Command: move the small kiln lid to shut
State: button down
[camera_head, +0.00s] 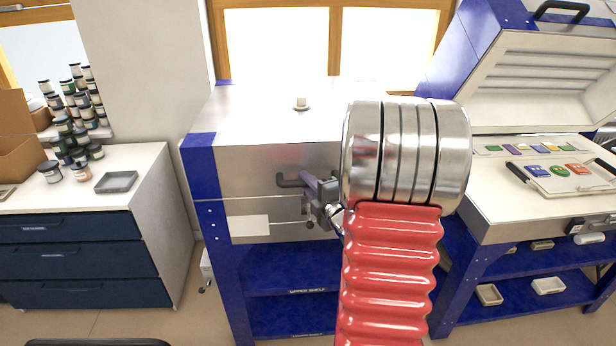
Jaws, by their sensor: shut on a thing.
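The small kiln (250,225) stands in the middle, a steel box on a blue frame. Its lid (245,165) lies level over the body, with only a thin seam line showing between them at the front. A dark bar handle (288,182) sticks out from the lid's front face. My gripper (311,186) is at the right part of this handle and is shut on it. My arm hides the right end of the handle and the kiln's right front.
A larger kiln at right has its lid (545,85) raised, with a tray (568,187) of coloured pieces on its bed. A drawer cabinet (85,230) with jars (75,115) stands at left.

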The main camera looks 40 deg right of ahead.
jog(key=shift+s+a+f, duration=0.1)
jog(key=shift+a+f, duration=0.05)
jog(key=shift+f, duration=0.3)
jog(key=shift+s+a+f, duration=0.1)
jog(key=shift+f, duration=0.35)
jog(key=c, duration=1.9)
grip_release()
jog(key=shift+o, duration=1.3)
jog(key=shift+r, duration=0.1)
jog(key=shift+d+r, duration=0.1)
jog(key=shift+r, duration=0.05)
